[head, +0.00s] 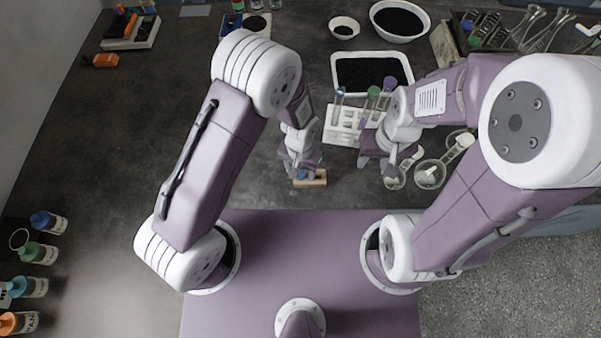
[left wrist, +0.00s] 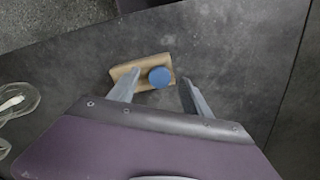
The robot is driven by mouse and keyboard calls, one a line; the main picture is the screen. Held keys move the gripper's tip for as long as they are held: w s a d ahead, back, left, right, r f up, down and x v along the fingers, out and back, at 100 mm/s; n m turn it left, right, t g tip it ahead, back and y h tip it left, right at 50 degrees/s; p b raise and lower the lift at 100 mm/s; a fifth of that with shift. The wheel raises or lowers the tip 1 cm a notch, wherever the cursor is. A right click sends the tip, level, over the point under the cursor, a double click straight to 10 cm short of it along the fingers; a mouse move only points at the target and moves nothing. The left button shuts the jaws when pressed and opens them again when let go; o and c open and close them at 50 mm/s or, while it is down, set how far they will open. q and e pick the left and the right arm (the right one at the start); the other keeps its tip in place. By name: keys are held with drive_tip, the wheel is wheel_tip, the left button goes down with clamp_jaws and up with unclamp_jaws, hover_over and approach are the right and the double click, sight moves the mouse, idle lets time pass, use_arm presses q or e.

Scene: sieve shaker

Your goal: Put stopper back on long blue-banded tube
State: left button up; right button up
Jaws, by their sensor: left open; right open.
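A blue stopper (left wrist: 159,77) sits on a small wooden block (left wrist: 126,70) on the dark bench. In the head view, my left gripper (head: 303,171) mostly hides the stopper, and the block (head: 318,180) shows below it. My left gripper (left wrist: 160,82) is open, with its fingers on either side of the stopper, not closed on it. A white rack (head: 343,124) holds upright tubes: one bluish (head: 338,101), one green-topped (head: 373,96), one purple-topped (head: 388,88). The bands are too small to tell. My right gripper (head: 398,168) is open, just right of the rack.
Clear scoops or cups (head: 430,174) lie beside my right gripper. A white tray of black grains (head: 372,72) stands behind the rack. Several bottles (head: 36,253) stand at the far left. The bench left of my left arm is largely clear.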

use_arm(q)
drive_tip(key=shift+f, duration=0.6)
clamp_jaws()
